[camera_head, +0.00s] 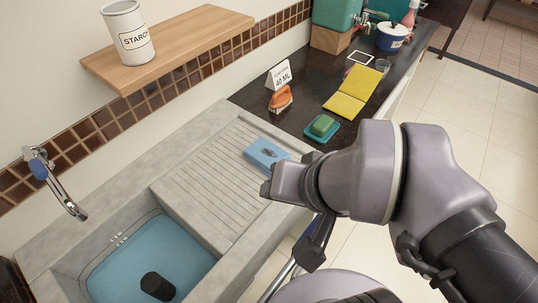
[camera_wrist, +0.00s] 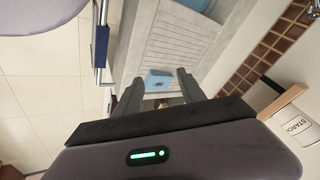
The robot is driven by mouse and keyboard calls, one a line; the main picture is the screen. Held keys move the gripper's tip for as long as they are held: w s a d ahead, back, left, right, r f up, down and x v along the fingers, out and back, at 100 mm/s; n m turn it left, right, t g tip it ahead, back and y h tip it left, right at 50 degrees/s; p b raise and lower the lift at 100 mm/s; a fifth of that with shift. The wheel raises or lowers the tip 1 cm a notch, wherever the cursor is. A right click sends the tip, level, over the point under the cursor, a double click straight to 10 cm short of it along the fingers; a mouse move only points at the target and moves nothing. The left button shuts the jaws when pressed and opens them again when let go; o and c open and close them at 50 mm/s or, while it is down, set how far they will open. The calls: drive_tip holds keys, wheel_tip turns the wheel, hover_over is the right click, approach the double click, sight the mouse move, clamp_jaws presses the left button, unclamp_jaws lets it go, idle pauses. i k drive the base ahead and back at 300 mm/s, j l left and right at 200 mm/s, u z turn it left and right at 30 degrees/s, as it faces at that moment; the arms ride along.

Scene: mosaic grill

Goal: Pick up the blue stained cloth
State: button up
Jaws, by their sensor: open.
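The blue stained cloth (camera_head: 265,152) lies on the ridged grey drainboard near its right end, with a dark stain on top. In the wrist view the blue cloth (camera_wrist: 158,80) shows between and beyond the fingers. My gripper (camera_wrist: 155,82) is open and empty, its two dark fingers spread on either side of the cloth in that view. In the head view my wrist is just right of the cloth and hides its right edge; the fingertips are not clear there.
The sink basin (camera_head: 150,265) holds blue water and a dark cylinder (camera_head: 157,286). On the dark counter are a green sponge in a teal dish (camera_head: 317,139), an orange-handled brush (camera_head: 280,100), a white sign (camera_head: 279,76) and yellow cloths (camera_head: 345,105). A shelf (camera_head: 170,48) holds a starch can (camera_head: 128,32).

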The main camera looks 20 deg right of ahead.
sight(263, 152)
drive_tip(key=i+l+u, duration=0.15)
drive_tip(key=l, duration=0.2)
drive_tip(key=i+l+u, duration=0.2)
drive_tip(key=l, duration=0.15)
drive_tip(key=l+u, duration=0.15)
drive_tip(key=l, duration=0.25)
drive_tip(key=i+l+u, duration=0.2)
drive_tip(key=l, duration=0.2)
drive_tip(key=k, duration=0.1)
